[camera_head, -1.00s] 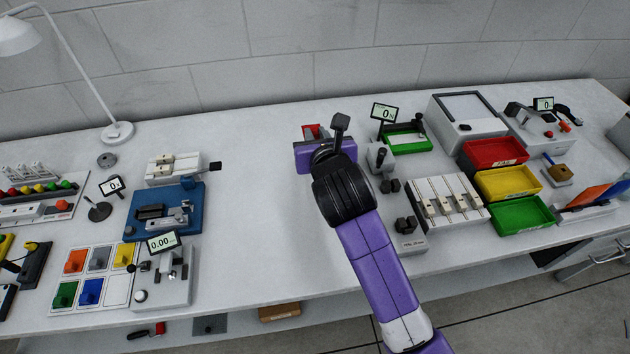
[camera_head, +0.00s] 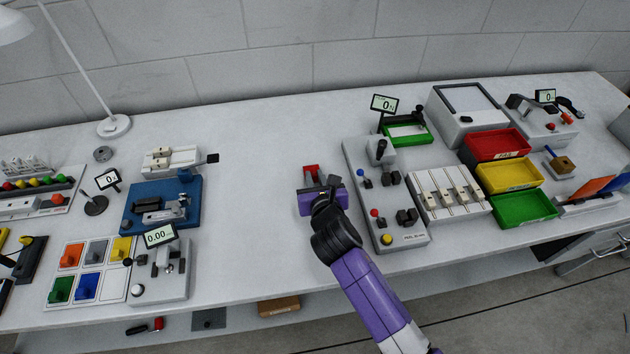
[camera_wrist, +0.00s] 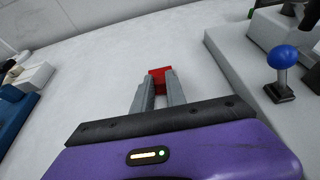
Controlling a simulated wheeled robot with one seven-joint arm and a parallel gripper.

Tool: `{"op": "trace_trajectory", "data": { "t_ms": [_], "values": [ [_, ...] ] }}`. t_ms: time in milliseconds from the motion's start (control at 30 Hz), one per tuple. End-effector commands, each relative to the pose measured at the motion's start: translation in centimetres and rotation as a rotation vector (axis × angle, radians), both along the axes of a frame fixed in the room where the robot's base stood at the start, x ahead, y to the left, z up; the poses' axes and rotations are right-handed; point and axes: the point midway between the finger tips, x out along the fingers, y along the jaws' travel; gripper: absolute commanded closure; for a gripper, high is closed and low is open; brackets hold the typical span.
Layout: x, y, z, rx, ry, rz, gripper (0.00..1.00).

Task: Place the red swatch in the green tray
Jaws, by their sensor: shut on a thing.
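The red swatch (camera_head: 311,171) is at the tip of my gripper (camera_head: 314,181), over the middle of the bench. In the wrist view the red swatch (camera_wrist: 158,76) shows between the fingertips of my gripper (camera_wrist: 157,90), which is shut on it. The fingers hide part of the swatch, and its height above the bench is hard to tell. The green tray (camera_head: 528,222) is at the right front, well to the right of my gripper. Its visible floor looks empty.
A grey control panel (camera_head: 412,237) with knobs and levers stands just right of my gripper. Beyond it are a white switch block (camera_head: 432,209), a yellow tray (camera_head: 515,188) and a red tray (camera_head: 497,157). A blue fixture (camera_head: 138,219) is at left.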

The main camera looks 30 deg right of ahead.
Motion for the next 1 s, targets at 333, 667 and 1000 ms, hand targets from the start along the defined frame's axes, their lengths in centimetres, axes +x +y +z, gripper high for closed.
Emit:
{"op": "trace_trajectory", "data": {
  "t_ms": [333,667,1000],
  "values": [
    [-0.02,0.02,-1.14,0.000,0.001,0.000,0.81],
    [0.00,0.01,-1.04,0.000,0.000,0.001,0.39],
    [-0.87,0.37,-0.62,0.000,-0.001,0.002,0.39]
  ]
}}
